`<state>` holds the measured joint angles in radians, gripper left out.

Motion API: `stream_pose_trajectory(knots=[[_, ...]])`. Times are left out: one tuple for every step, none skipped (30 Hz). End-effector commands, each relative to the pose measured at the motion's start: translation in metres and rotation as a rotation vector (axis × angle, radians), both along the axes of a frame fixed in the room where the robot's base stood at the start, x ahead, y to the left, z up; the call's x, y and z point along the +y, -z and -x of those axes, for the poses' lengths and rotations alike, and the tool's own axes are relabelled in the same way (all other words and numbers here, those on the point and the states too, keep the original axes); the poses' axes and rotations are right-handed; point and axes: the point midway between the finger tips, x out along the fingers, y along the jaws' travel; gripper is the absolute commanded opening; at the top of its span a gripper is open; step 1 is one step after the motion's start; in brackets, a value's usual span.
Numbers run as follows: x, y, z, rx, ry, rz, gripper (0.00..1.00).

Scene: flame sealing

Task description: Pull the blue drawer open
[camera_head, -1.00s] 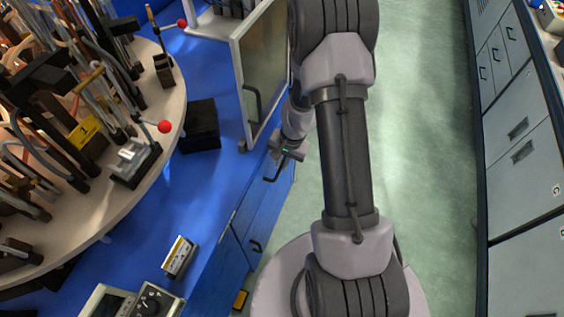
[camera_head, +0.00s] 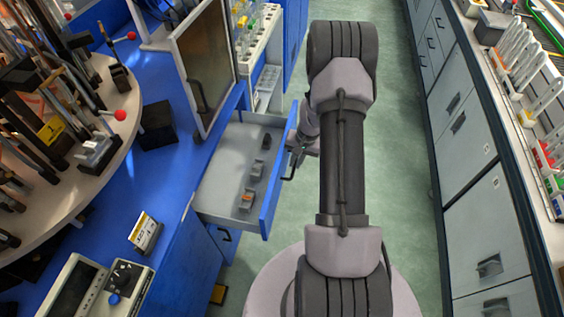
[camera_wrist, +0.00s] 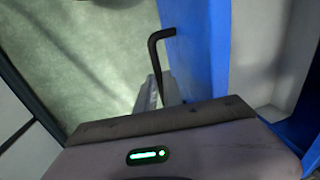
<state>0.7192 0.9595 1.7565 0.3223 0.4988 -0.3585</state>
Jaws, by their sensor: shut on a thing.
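The blue drawer (camera_head: 269,212) stands pulled out from the blue bench, with its grey inside showing in the head view. Its blue front also shows in the wrist view (camera_wrist: 198,50). The black handle (camera_wrist: 157,65) sticks out from that front. My gripper (camera_head: 292,152) is at the handle on the outer side of the drawer front, shut on it. The wrist housing hides most of the fingers in the wrist view, and the exact grip is small in the head view.
Several small dark items, one with orange (camera_head: 247,198), lie in the drawer. A framed panel (camera_head: 204,65) stands on the bench above it. A round table (camera_head: 100,165) with tools is at left.

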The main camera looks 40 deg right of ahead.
Motion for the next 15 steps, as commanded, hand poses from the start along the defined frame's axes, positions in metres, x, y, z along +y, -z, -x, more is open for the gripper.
stream_pose_trajectory(knots=[[-0.004,0.001,0.005,0.001,0.003,-0.001,0.0],[-0.005,0.001,0.007,0.001,0.003,-0.001,0.0],[-0.008,0.001,0.01,0.001,0.002,-0.001,0.0],[-0.009,0.001,0.012,0.001,0.001,-0.001,0.0],[-0.01,0.001,0.014,0.001,0.002,-0.001,0.0],[-0.012,0.001,0.016,0.001,0.002,-0.001,0.0],[-0.012,0.001,0.017,0.001,0.002,-0.001,0.0],[-0.013,0.001,0.018,0.001,0.002,-0.002,0.0],[-0.014,0.001,0.019,0.001,0.001,-0.002,0.0],[-0.014,0.0,0.019,0.001,0.001,-0.002,0.0],[-0.014,0.0,0.019,0.001,0.001,-0.001,0.0],[-0.015,0.0,0.02,0.001,0.0,-0.001,0.0],[-0.015,0.0,0.02,0.001,0.0,-0.001,0.0],[-0.015,0.0,0.02,0.001,0.0,-0.001,0.0],[-0.015,0.0,0.02,0.001,0.0,-0.001,0.0]])
